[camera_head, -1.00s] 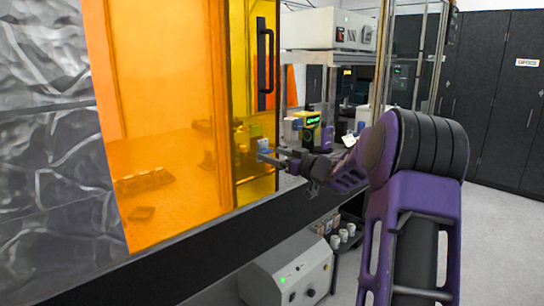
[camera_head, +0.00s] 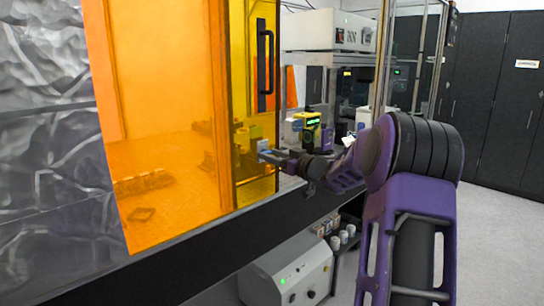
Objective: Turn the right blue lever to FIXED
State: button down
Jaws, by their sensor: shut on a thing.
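A small light-blue piece (camera_head: 263,145), which looks like the blue lever, shows at the right edge of the yellow panel. My gripper (camera_head: 268,155) reaches in from the right and its fingertips are at this piece. The gripper is shut on it, though the fingers and the contact are small and partly hidden. The lever's exact angle and any FIXED marking are too small to read. No second blue lever can be made out.
An orange-yellow enclosure panel (camera_head: 165,110) with a black door handle (camera_head: 265,62) stands close to my gripper's left. A white box (camera_head: 290,270) sits below the bench edge.

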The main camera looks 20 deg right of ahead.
jog(key=shift+n, duration=0.4)
jog(key=shift+n+b, duration=0.55)
jog(key=shift+n, duration=7.65)
jog(key=shift+c, duration=1.6)
grip_release()
jog(key=shift+s, duration=0.1)
